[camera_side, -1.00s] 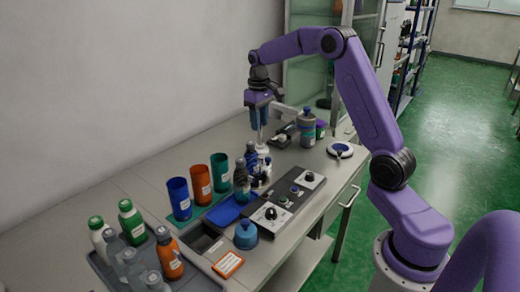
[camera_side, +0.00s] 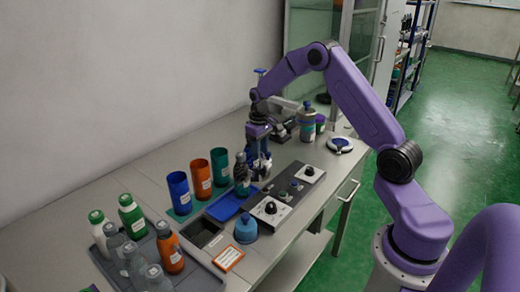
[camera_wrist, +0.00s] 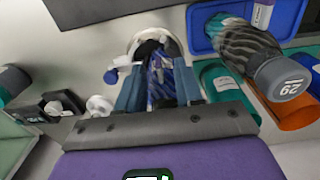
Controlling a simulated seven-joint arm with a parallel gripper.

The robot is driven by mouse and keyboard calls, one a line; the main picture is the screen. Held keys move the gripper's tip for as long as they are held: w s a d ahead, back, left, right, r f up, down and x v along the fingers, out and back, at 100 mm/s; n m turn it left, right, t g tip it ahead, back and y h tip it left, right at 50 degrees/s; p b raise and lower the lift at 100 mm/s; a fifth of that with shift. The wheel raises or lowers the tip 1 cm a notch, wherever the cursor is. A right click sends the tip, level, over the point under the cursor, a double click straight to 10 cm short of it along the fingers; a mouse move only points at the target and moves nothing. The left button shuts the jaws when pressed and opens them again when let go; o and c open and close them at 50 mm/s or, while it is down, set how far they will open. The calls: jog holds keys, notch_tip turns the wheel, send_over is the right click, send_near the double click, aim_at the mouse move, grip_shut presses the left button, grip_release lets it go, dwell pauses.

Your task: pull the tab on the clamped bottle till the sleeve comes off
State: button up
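The clamped bottle (camera_wrist: 163,85) shows in the wrist view as a dark blue, streaked shape between my fingers, with a white ring-like fixture (camera_wrist: 150,38) around its far side. My gripper (camera_wrist: 159,88) is lowered over it with its two blue fingers apart, one on each side. I cannot tell whether they touch it. In the side view my gripper (camera_side: 259,160) hides most of the bottle. The pull tab cannot be made out; a small white and blue part (camera_wrist: 113,74) sticks out left of the fingers.
A control panel (camera_side: 285,196) lies in front.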

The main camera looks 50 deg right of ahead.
grip_shut()
jog(key=shift+s, duration=2.25)
dwell(0.4)
notch_tip(320, 180, up, 7)
jog(key=s, duration=0.1)
dwell(1.4)
